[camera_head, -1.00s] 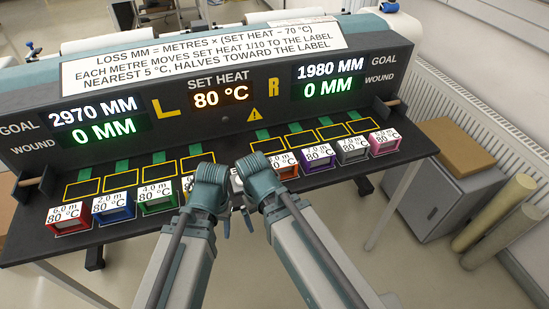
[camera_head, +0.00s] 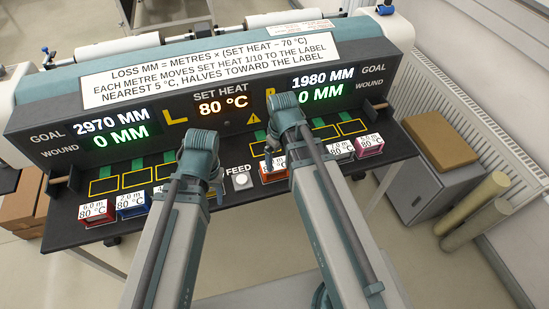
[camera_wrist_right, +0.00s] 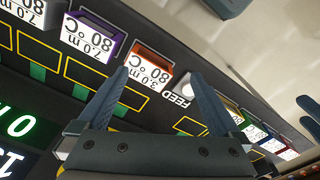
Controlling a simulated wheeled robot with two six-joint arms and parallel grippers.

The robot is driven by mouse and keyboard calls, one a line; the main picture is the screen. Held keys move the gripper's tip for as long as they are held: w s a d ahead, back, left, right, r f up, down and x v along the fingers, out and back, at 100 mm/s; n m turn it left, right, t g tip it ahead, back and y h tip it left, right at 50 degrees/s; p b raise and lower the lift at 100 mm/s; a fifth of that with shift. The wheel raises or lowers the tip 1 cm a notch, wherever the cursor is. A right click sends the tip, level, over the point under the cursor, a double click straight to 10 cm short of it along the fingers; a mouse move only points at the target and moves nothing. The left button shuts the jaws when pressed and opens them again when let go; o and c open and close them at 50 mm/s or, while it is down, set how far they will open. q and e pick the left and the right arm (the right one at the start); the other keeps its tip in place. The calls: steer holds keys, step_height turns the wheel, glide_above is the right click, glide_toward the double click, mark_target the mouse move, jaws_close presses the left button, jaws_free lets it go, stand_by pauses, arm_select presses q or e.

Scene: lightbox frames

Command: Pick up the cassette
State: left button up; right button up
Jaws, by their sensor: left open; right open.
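Several labelled cassettes stand along the front edge of the black console shelf. A red one (camera_head: 97,212) and a blue one (camera_head: 132,203) are at the left. An orange 3.0 m cassette (camera_head: 274,172), a grey one (camera_head: 341,150) and a pink one (camera_head: 370,146) are at the right. My left gripper (camera_head: 216,182) is open and empty, left of the feed button; its arm hides cassettes behind it. My right gripper (camera_head: 271,152) is open near the orange cassette. In the right wrist view, the orange cassette (camera_wrist_right: 150,72) shows between the open fingertips (camera_wrist_right: 158,74), with a purple cassette (camera_wrist_right: 90,38) beside it.
A white feed button (camera_head: 241,181) sits between the two cassette rows. Yellow-outlined empty slots (camera_head: 104,187) lie behind the cassettes. The display panel (camera_head: 225,102) rises behind the slots. A cabinet with a cardboard box (camera_head: 440,142) stands at the right.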

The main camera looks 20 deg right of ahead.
mark_target(276, 164)
steer(key=w+d+n, duration=0.1)
steer(key=w+n, duration=0.5)
steer(key=n, duration=0.7)
steer(key=shift+g, duration=0.3)
step_height(276, 164, down, 8)
steer(key=b, duration=0.8)
steer(key=shift+f+b, duration=0.1)
steer(key=shift+b, duration=0.25)
steer(key=f+b, duration=0.5)
steer(key=shift+s+a+f, duration=0.1)
steer(key=shift+a, duration=0.15)
